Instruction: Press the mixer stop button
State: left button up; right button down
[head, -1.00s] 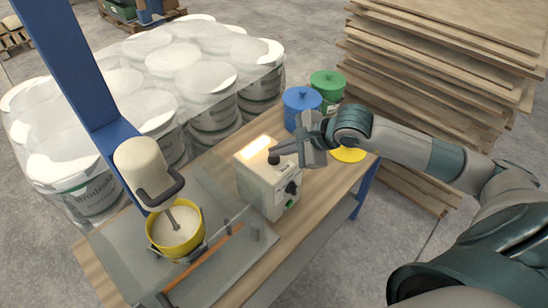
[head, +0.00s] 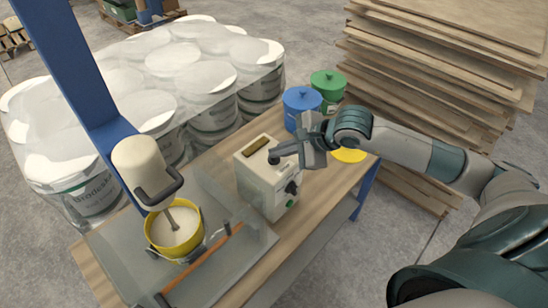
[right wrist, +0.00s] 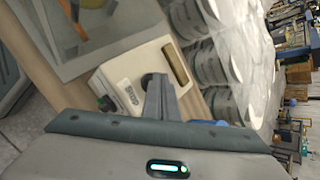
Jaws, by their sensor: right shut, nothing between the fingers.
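The mixer control box (head: 266,182) is a cream box on the wooden table, with a dark display on top and a black knob and green button on its front. My right gripper (head: 274,157) is shut and empty, with its fingertips at the top of the box beside the display. In the right wrist view the fingertips (right wrist: 152,80) cover a small dark round spot on the box top (right wrist: 125,68); the button itself is hidden. The mixer (head: 148,170) stands at the left with its shaft in a yellow bucket (head: 175,232). My left gripper is not in view.
A blue canister (head: 302,112) and a green canister (head: 328,86) stand behind my right gripper. A yellow round thing (head: 348,155) lies partly behind the gripper. Wrapped white buckets (head: 150,85) stand behind the table, and stacked boards (head: 440,70) at the right.

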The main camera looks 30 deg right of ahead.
aim_at(278, 160)
jog(key=shift+f, duration=0.1)
dwell(0.6)
jog(key=shift+r, duration=0.9)
notch_tip(278, 160, up, 5)
jog(key=shift+p, duration=0.95)
